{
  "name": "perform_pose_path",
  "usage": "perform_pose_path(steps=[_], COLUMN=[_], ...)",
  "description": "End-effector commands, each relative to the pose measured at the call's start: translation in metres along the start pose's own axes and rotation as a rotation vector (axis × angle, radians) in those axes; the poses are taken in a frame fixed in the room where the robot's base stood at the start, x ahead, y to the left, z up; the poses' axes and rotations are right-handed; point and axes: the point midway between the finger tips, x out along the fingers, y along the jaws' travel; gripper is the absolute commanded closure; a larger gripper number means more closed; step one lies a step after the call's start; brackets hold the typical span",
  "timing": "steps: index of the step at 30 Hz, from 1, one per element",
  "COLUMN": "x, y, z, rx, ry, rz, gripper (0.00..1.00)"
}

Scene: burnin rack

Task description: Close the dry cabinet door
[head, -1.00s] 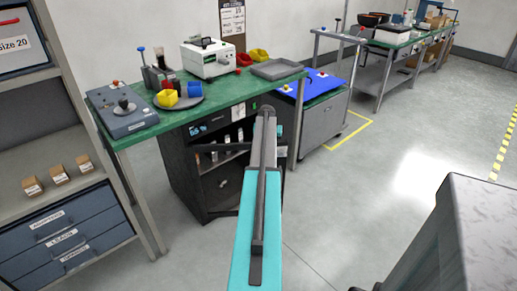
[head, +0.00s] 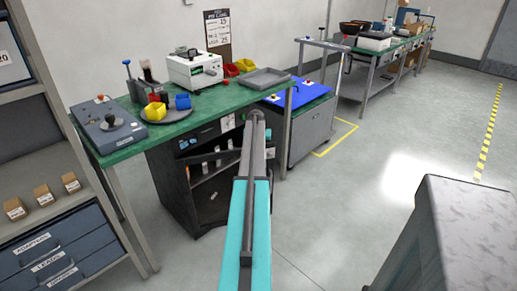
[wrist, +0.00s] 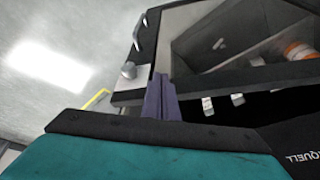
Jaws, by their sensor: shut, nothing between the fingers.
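The dry cabinet (head: 176,190) is a dark box under the green bench. Its front shows shelves with small pale items, so the door stands at least partly open. A dark, slanting frame bar (head: 212,156) crosses the front and looks like part of the door; my arm covers its right part, and its exact angle is unclear. In the wrist view my gripper (wrist: 160,98) shows purple fingers, shut and empty, in front of the cabinet's dark frame and interior (wrist: 245,40). I cannot tell whether they touch the door. In the head view my arm mostly hides the gripper.
The green bench (head: 135,142) above holds a white instrument (head: 194,70), bins and a grey tray (head: 262,79). A grey cart (head: 312,130) with a blue top stands close right of the cabinet. A shelf unit with drawers (head: 55,255) is at left. Open floor lies to the right.

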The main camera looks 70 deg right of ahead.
Motion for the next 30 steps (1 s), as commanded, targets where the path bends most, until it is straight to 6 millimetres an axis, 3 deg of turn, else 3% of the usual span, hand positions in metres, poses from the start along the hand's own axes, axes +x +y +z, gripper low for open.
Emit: perform_pose_path(steps=[11, 21, 30], x=[-0.004, -0.014, -0.061], y=[-0.001, 0.006, 0.013], z=[0.010, 0.035, 0.033], rx=[-0.003, -0.004, -0.003], ry=[0.000, 0.000, 0.002], rz=[-0.002, -0.002, -0.002], gripper=[1.00, 1.00, 1.00])
